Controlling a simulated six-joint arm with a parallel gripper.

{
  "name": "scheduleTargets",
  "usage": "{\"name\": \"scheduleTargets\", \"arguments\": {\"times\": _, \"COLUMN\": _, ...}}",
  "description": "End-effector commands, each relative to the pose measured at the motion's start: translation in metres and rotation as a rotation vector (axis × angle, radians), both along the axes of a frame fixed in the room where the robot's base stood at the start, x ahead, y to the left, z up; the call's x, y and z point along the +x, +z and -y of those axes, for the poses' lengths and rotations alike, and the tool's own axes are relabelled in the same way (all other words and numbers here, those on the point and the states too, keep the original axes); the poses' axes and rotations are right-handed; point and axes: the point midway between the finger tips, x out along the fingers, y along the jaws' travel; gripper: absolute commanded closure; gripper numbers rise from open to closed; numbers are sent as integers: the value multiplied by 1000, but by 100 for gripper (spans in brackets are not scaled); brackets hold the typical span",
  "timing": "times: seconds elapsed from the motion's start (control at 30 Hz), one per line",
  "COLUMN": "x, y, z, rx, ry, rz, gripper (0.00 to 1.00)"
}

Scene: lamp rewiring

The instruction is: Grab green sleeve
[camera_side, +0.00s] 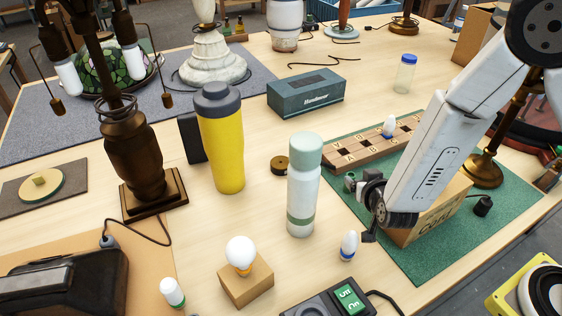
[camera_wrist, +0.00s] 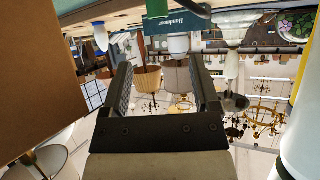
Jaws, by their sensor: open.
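A small green cylinder (camera_wrist: 156,10), which looks like the green sleeve, shows at the top of the upside-down wrist view. It lies between the lines of my jaws and beyond their tips.
A cardboard box (camera_side: 430,215) stands close beside my gripper. A white-green bottle (camera_side: 303,185) and yellow bottle (camera_side: 222,140) stand left of it. The wooden rack (camera_side: 360,145) holds a bulb (camera_side: 388,127). Another small bulb (camera_side: 348,245) stands in front.

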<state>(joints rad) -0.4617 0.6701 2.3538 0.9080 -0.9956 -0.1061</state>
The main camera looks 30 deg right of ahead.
Motion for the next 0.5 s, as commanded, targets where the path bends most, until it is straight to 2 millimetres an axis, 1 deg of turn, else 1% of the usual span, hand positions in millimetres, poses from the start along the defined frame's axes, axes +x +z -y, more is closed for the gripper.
{"name": "scheduleTargets", "arguments": {"times": 0.03, "x": 0, "y": -6, "z": 0, "rx": -2, "ry": 0, "rz": -2, "gripper": 22}}
{"name": "scheduleTargets", "arguments": {"times": 0.2, "x": 0, "y": -18, "z": 0, "rx": -1, "ry": 0, "rz": -1, "gripper": 22}}
{"name": "scheduleTargets", "arguments": {"times": 0.3, "x": 7, "y": -21, "z": 3, "rx": 0, "ry": -1, "rz": 0, "gripper": 22}}
{"name": "scheduleTargets", "arguments": {"times": 0.5, "x": 10, "y": -22, "z": 4, "rx": 1, "ry": 0, "rz": 0, "gripper": 22}}
